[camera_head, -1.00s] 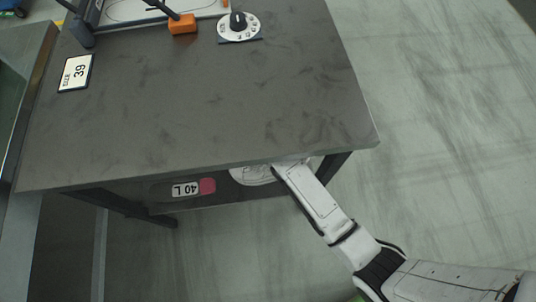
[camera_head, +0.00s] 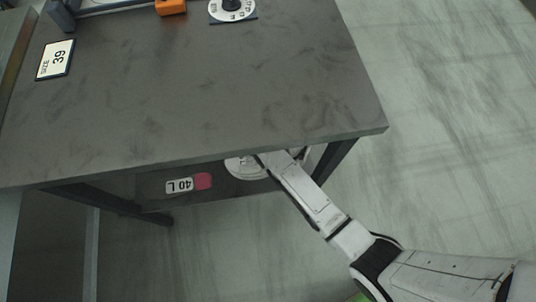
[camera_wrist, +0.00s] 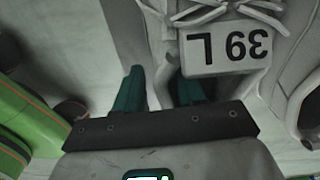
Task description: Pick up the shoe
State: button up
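A white shoe with laces and a tag reading 39 L (camera_wrist: 228,45) fills the upper part of the wrist view. My gripper (camera_wrist: 160,76) has two dark green fingers, set apart, just below the shoe's tag. A pale edge shows between them; whether they touch it I cannot tell. In the head view a white rounded shape (camera_head: 243,167), likely a shoe, lies on the lower shelf under the tabletop. My arm reaches in beside it, and the gripper end is hidden there.
The dark tabletop (camera_head: 200,100) overhangs the lower shelf (camera_head: 225,190). A 40 L label with a pink end (camera_head: 181,186) lies on the shelf. A table leg (camera_head: 332,160) stands right of my arm. A SIZE 39 card (camera_head: 56,60), orange block (camera_head: 171,6) and dial (camera_head: 233,10) are on top.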

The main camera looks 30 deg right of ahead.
jog(key=shift+f, duration=0.55)
jog(key=shift+c, duration=0.3)
grip_shut()
jog(key=shift+r, duration=0.1)
